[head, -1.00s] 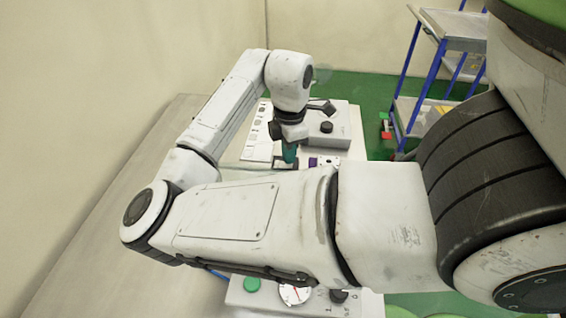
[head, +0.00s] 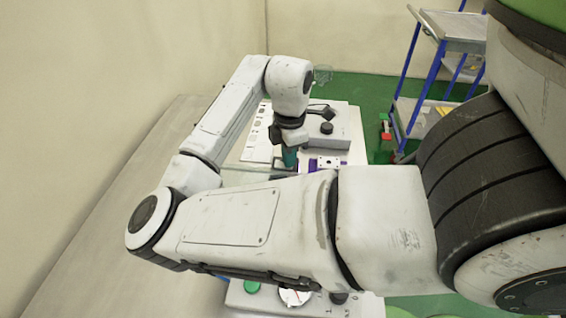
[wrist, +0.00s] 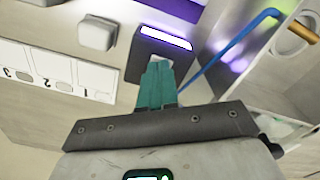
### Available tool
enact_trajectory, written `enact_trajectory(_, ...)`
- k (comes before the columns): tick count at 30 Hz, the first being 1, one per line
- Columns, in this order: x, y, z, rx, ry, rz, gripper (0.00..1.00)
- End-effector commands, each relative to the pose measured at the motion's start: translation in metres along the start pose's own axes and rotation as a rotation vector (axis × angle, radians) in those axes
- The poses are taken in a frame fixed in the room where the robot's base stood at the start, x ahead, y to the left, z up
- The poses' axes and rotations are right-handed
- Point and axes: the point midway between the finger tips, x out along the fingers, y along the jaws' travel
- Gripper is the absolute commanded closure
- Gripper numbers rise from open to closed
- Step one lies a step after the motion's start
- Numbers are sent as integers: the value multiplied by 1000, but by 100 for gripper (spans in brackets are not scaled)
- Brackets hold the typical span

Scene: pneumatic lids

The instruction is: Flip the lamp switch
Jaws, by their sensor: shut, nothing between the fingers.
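In the wrist view a dark box (wrist: 148,62) carries a bright white strip with a violet glow (wrist: 166,38). A small pale switch piece (wrist: 180,66) shows on the box, partly hidden by my fingertips. My gripper (wrist: 160,66) has teal fingers that are shut and empty. Their tips overlap the box just below the strip; I cannot tell whether they touch the switch. In the head view my gripper (head: 290,158) is over the far part of the bench, left of a purple and white part (head: 329,163).
A blue rod (wrist: 230,47) and an open-sided bin (wrist: 292,95) are at right. A gauge (head: 295,296) and green button (head: 251,287) are nearer. A blue-framed trolley (head: 440,80) stands beyond.

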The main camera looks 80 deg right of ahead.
Motion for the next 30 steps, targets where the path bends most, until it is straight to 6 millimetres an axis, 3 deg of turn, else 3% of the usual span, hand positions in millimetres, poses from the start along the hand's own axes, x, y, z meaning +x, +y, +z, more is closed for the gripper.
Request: enact_trajectory(30,-65,0,0,-1,-2,0,100)
